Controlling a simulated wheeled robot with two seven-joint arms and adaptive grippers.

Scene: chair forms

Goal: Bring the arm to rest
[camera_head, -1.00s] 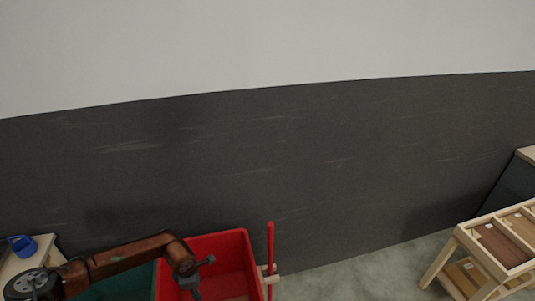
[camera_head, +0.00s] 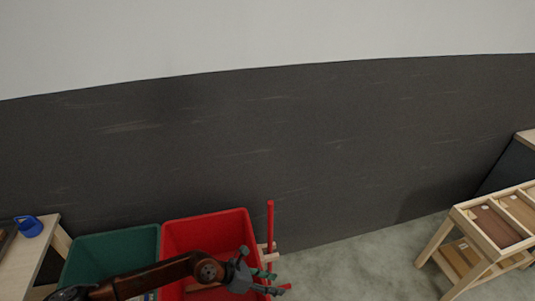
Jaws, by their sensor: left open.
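My left arm comes in from the bottom left, brown and jointed. My left gripper (camera_head: 262,277) is open at the arm's end, in front of the lower right part of the red bin (camera_head: 207,228). Nothing shows between its fingers. My right gripper is not in view.
A green bin (camera_head: 112,247) stands left of the red bin. A red upright pole (camera_head: 270,235) is right beside the red bin. A wooden table with a blue object (camera_head: 29,226) is at the left. A wooden rack (camera_head: 492,230) stands at the right. Grey floor (camera_head: 365,259) between is clear.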

